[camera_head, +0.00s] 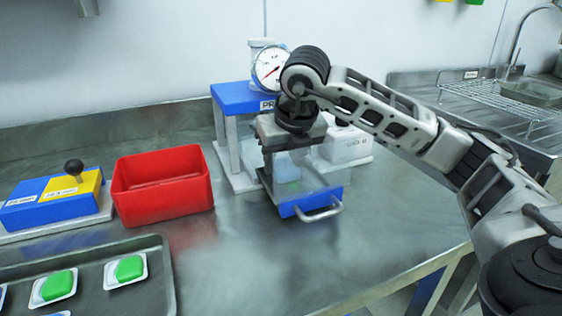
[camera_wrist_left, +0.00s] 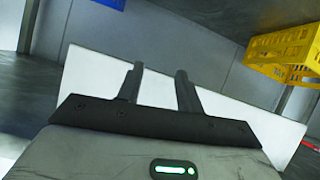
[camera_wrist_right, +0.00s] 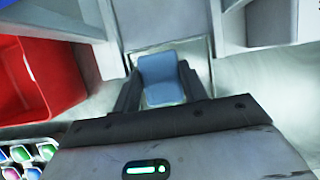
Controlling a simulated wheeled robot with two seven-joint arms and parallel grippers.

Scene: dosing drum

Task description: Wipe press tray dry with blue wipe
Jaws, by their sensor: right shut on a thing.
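The press (camera_head: 236,98) has a blue top, pale columns and a round gauge (camera_head: 269,67). Its press tray, with a blue front (camera_head: 312,200) and metal handle, is pulled out toward me. My right gripper (camera_head: 287,172) points down over the tray. It is shut on the blue wipe (camera_wrist_right: 162,80), which shows between the fingers (camera_wrist_right: 160,90) in the right wrist view. Whether the wipe touches the tray, and any wetness there, I cannot tell. My left gripper (camera_wrist_left: 161,88) shows only in the left wrist view, with its fingers apart and nothing between them.
A red bin (camera_head: 162,187) stands left of the press. Left of it is a blue and yellow block (camera_head: 55,195) with a black knob. A metal tray (camera_head: 150,285) with green pieces lies at the front left. A sink rack (camera_head: 500,98) is at the back right.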

